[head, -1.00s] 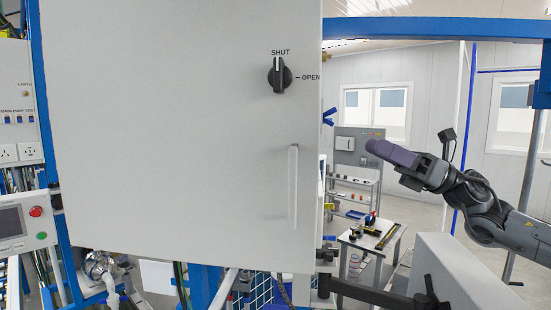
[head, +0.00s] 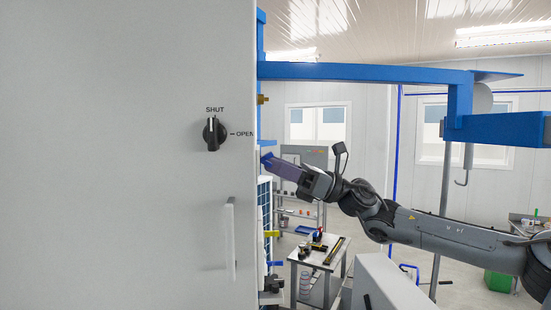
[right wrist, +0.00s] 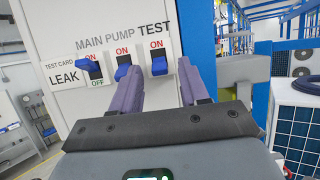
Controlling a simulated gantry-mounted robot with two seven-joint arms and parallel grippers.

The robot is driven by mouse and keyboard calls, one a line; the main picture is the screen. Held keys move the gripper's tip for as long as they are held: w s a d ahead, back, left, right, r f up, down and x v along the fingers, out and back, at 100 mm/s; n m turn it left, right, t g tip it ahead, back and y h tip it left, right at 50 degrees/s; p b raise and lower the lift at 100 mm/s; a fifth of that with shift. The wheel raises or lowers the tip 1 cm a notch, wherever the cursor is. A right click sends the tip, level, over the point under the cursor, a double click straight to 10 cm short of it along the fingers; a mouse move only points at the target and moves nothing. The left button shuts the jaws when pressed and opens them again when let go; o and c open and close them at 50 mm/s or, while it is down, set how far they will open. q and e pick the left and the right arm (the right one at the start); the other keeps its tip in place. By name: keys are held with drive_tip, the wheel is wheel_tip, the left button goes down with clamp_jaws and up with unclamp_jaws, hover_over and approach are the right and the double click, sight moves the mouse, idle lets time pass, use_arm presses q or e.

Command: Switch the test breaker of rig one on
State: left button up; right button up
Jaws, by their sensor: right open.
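In the right wrist view a white breaker panel (right wrist: 75,25) carries three blue toggles. The TEST breaker (right wrist: 159,66) is rightmost, with a red ON mark above; its blue lever hangs low, below that mark, and no OFF mark shows under it. My right gripper (right wrist: 158,78) is open and empty, its purple fingers pointing at the panel on either side of the TEST lever. I cannot tell whether they touch it. In the head view my right gripper (head: 275,163) is by the grey cabinet's right edge. My left gripper is not in view.
The MAIN PUMP toggle (right wrist: 122,72) is close to my left finger; the LEAK toggle (right wrist: 91,68) is further left. The large grey cabinet (head: 120,220) with a SHUT/OPEN knob (head: 214,134) fills the head view's left. A blue beam (head: 370,72) runs above my right arm.

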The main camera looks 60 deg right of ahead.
drive_tip(key=shift+w+a+r, duration=0.1)
drive_tip(key=shift+w+a, duration=0.05)
drive_tip(key=shift+c, duration=0.4)
clamp_jaws()
